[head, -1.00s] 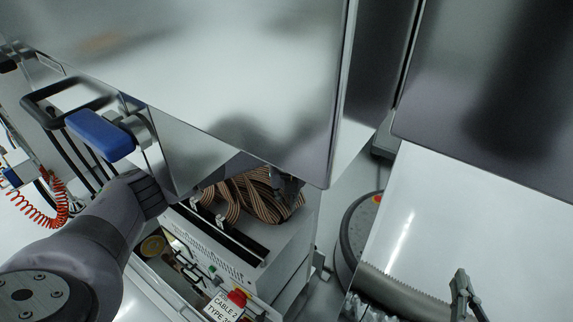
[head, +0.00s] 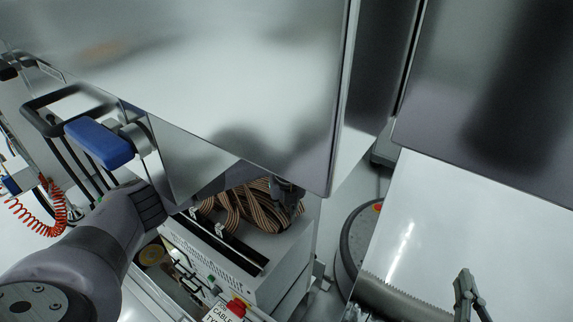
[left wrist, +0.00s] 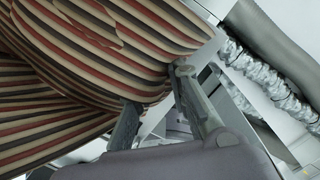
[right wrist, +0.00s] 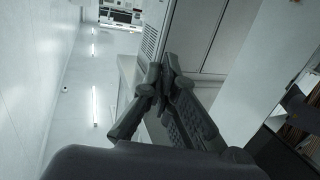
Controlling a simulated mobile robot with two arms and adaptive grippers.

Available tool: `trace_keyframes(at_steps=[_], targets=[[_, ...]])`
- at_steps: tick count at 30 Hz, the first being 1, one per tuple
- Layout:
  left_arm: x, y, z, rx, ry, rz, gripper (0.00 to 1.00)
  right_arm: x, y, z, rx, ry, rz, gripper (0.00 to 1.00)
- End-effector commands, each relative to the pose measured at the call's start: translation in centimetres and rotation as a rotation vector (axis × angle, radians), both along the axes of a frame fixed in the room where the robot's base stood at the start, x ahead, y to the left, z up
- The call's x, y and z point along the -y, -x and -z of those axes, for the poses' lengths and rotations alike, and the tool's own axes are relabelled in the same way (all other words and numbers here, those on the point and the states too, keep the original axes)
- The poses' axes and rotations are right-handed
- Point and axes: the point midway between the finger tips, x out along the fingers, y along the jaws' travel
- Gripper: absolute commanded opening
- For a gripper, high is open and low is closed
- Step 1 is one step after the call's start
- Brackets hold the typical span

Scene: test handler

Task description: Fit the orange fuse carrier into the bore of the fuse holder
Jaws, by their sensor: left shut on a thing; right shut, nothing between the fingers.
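I see neither the orange fuse carrier nor the bore of the fuse holder in any view. My left gripper (head: 287,190) is partly hidden under the big metal panel, beside the striped ribbon cables (head: 255,205). In the left wrist view its fingers (left wrist: 158,92) stand apart at the edge of the striped cables (left wrist: 90,70).
A large shiny metal panel (head: 230,80) covers much of the head view above my left arm. A blue-gripped handle (head: 100,142) is at the left. A white cabinet with a red knob (head: 237,307) stands below the cables. A grey sleeve (left wrist: 262,35) is near my left gripper.

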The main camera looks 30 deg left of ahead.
Motion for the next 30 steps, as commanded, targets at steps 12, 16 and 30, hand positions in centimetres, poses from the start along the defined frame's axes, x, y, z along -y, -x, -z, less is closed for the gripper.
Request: trace_keyframes(at_steps=[12,16,30], targets=[[0.0,0.0,0.2,0.000,0.000,0.000,0.00,0.2,0.1,0.9,-0.030,0.008,0.004,0.00],[0.0,0.0,0.2,0.000,0.000,0.000,0.00,0.4,0.3,1.6,-0.061,0.015,0.008,0.00],[0.0,0.0,0.3,0.000,0.000,0.000,0.00,0.4,0.4,2.0,-0.078,0.019,0.009,0.00]])
